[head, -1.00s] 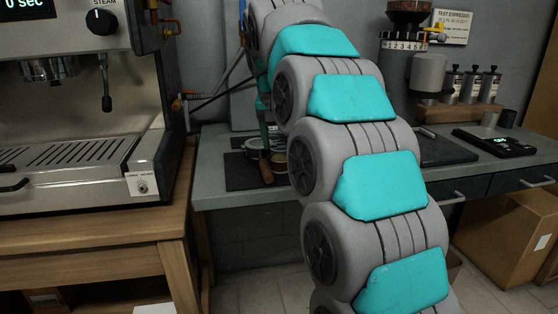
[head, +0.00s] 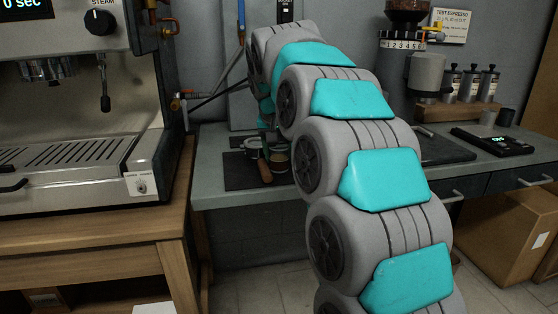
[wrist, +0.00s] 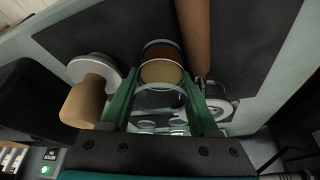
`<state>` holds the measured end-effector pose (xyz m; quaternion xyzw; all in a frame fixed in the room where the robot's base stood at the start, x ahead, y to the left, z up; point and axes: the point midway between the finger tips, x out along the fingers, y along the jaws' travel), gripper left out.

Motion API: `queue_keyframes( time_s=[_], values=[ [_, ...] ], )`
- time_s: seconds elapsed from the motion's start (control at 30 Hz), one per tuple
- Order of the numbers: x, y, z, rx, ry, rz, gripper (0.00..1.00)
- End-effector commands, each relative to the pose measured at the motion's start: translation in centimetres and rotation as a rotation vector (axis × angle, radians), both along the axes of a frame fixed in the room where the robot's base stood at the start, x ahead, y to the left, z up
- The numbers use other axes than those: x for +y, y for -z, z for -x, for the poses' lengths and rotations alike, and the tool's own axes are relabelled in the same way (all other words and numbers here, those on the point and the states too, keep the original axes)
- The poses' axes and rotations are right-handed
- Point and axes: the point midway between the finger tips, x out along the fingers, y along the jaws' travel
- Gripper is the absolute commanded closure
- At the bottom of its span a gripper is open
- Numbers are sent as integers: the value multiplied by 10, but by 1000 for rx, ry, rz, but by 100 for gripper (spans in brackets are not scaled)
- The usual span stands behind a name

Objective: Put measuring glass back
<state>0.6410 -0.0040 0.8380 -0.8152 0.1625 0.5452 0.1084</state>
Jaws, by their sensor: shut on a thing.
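The measuring glass (wrist: 161,72) holds dark brown coffee with a tan layer. In the wrist view it stands between the green fingers of my gripper (wrist: 160,88), which is shut on it. In the head view the glass (head: 281,161) shows low beside my arm, over the dark mat (head: 238,176) on the grey counter. I cannot tell whether its base touches the mat. My arm hides most of the gripper in the head view.
A tamper with a wooden knob (wrist: 86,101) stands beside the left finger in the wrist view. A black scale (head: 494,141) sits on the right counter. An espresso machine (head: 80,110) stands left.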

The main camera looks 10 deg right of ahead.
Motion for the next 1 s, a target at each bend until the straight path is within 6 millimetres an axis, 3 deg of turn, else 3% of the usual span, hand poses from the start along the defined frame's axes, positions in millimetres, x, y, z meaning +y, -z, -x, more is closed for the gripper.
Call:
queue_keyframes(
  time_s=[0.03, 0.27, 0.63, 1.0],
  values=[
    [0, 0, 0, 0, 0, 0, 74],
    [0, 0, 0, -1, 0, 0, 100],
    [0, -3, 0, -2, 0, 0, 100],
    [0, -23, -1, -3, 1, 0, 100]
  ],
)
